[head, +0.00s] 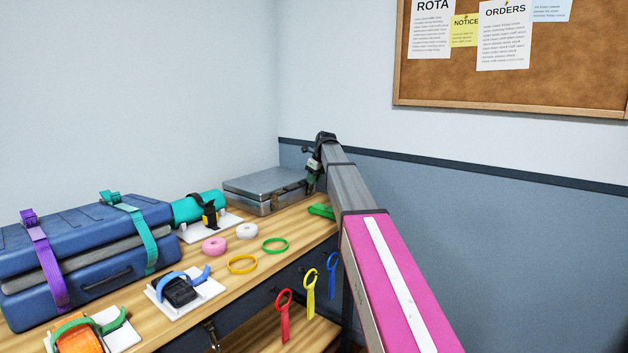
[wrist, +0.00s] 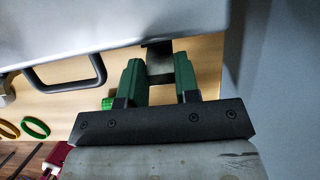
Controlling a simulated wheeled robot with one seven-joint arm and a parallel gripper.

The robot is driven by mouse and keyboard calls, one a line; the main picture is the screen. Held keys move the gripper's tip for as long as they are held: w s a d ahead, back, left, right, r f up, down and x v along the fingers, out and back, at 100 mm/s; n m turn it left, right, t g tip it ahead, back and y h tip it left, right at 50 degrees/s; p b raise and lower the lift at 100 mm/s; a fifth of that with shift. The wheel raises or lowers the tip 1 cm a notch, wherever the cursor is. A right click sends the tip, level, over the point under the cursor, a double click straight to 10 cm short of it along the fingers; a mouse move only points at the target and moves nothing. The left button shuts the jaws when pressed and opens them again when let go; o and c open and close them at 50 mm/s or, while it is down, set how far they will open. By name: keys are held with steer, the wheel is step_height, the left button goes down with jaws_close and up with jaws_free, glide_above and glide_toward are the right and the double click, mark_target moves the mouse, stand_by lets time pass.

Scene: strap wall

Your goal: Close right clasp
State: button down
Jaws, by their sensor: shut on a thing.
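The grey metal case (head: 262,187) stands at the far end of the wooden bench, with its lid down. In the wrist view its pale lid (wrist: 90,22) fills the top left, with a dark handle (wrist: 68,76) on its front. My gripper (head: 313,172) is at the case's right front corner. In the wrist view its green fingers (wrist: 158,64) sit on both sides of the right clasp (wrist: 160,72), a small grey metal piece at the case's front edge. They are shut on it. The head view hides the clasp behind my gripper; I cannot tell if it is fully latched.
A blue case (head: 90,245) with purple and teal straps fills the left of the bench. Strap boards, tape rolls and a green ring (head: 274,245) lie between. Colored tags (head: 309,292) hang at the front edge. The wall (wrist: 270,90) is close on the right.

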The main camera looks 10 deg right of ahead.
steer(key=c, duration=0.8)
jaws_free()
steer(key=shift+c, duration=0.2)
steer(key=v, duration=1.1)
steer(key=shift+f, duration=0.1)
